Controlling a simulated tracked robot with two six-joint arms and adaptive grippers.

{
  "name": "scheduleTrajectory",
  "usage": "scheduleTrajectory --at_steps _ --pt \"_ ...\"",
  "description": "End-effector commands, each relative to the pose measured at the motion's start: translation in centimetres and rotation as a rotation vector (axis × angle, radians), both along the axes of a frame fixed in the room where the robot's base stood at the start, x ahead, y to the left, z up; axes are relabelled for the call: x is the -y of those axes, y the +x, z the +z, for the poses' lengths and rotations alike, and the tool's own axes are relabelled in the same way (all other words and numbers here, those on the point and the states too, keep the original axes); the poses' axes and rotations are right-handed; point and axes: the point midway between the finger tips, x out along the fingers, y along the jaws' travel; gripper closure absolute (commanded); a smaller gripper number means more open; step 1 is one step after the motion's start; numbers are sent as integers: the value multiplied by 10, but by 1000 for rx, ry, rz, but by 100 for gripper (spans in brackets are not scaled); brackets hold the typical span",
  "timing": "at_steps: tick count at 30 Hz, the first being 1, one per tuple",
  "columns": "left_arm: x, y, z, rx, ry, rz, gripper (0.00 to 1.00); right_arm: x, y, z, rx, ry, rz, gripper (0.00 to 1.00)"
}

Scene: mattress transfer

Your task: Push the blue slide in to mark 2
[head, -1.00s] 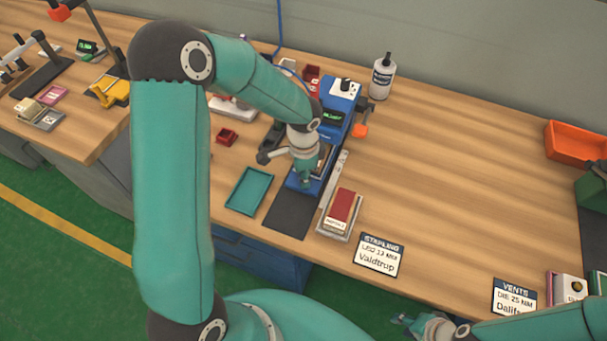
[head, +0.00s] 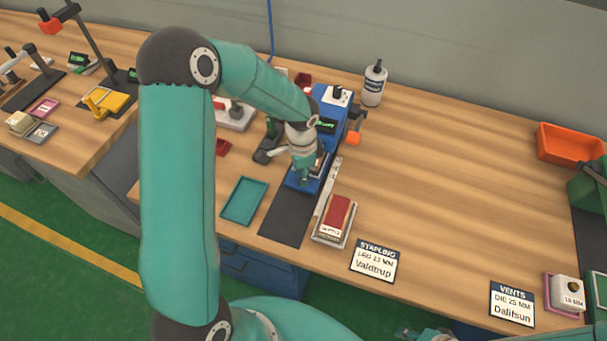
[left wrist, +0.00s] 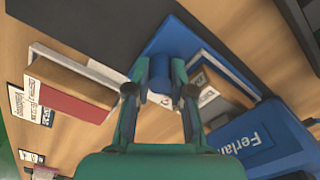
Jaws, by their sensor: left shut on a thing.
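The blue slide (head: 299,186) sticks out of the front of the blue stapling machine (head: 333,101), above a dark mat. My left gripper (head: 304,178) is at the slide's front end. In the left wrist view its fingers (left wrist: 158,92) are shut on the slide's round blue knob (left wrist: 160,70). Behind the knob a light block with brown sides (left wrist: 215,92) lies on the slide. A pale scale strip (head: 329,185) runs along the slide's right side; its marks are too small to read. Only a bit of my right gripper (head: 405,332) shows at the bottom edge, its jaws unclear.
A teal tray (head: 244,202) lies left of the dark mat (head: 285,222). A red-topped stack (head: 336,216) and the Valdtrup card (head: 374,262) lie right of it. A bottle (head: 374,84) stands behind. The table's middle right is clear.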

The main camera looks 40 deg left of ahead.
Motion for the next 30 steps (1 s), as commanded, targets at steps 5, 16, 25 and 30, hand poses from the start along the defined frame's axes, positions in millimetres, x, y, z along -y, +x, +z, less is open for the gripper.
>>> scheduleTrajectory --at_steps 5,16,25,30 --pt "-1 0 1 2 1 2 52 0 0 0 0 0 0 63" --pt "-1 0 4 2 1 3 52 0 0 1 0 0 0 63" --pt "-1 1 48 7 2 3 52 0 0 1 0 0 0 63" --pt "-1 1 82 7 2 3 52 0 0 1 0 0 0 63"
